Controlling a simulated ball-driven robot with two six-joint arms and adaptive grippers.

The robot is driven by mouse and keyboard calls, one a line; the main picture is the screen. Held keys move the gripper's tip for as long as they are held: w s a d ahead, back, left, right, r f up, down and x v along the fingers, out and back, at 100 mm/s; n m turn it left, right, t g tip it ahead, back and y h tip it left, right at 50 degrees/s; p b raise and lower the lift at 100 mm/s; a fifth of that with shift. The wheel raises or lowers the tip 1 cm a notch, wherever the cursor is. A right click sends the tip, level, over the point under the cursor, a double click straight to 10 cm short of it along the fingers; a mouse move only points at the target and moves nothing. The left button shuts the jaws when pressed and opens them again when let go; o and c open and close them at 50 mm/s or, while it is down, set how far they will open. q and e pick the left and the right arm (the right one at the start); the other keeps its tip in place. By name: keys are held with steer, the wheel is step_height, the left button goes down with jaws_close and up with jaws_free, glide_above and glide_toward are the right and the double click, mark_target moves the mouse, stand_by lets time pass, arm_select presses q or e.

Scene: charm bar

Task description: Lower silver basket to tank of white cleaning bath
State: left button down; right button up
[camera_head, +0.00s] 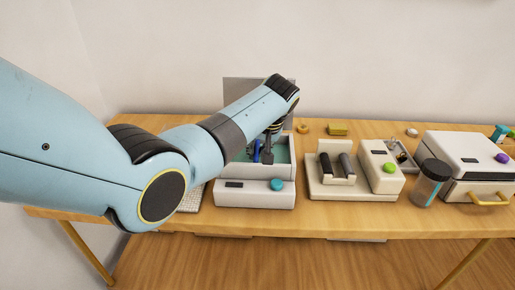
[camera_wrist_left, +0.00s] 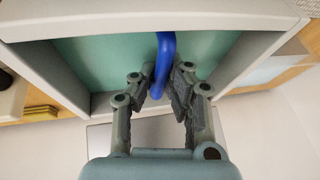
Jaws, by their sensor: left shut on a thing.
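The white cleaning bath (camera_head: 240,197) stands on the table left of centre, with a turquoise knob (camera_head: 277,185) on its front. Its open tank holds teal liquid, which fills much of the left wrist view (camera_wrist_left: 105,58). My left gripper (camera_head: 266,152) is over the tank, its fingers shut on a blue handle (camera_wrist_left: 165,50). The handle also shows in the head view (camera_head: 256,152). The silver basket itself cannot be made out in either view, so its depth relative to the liquid cannot be told. My right gripper is not in view.
Right of the bath stand a cream device with dark rollers (camera_head: 337,172) and a green knob, a dark-lidded jar (camera_head: 428,182) and a white box (camera_head: 465,155) with a yellow handle. A yellow block (camera_head: 337,129) lies behind. A grey panel rises behind the bath.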

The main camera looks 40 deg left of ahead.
arm_select(q)
steer(key=shift+f, duration=0.25)
steer(key=c, duration=1.3)
jaws_free()
steer(key=v, duration=1.2)
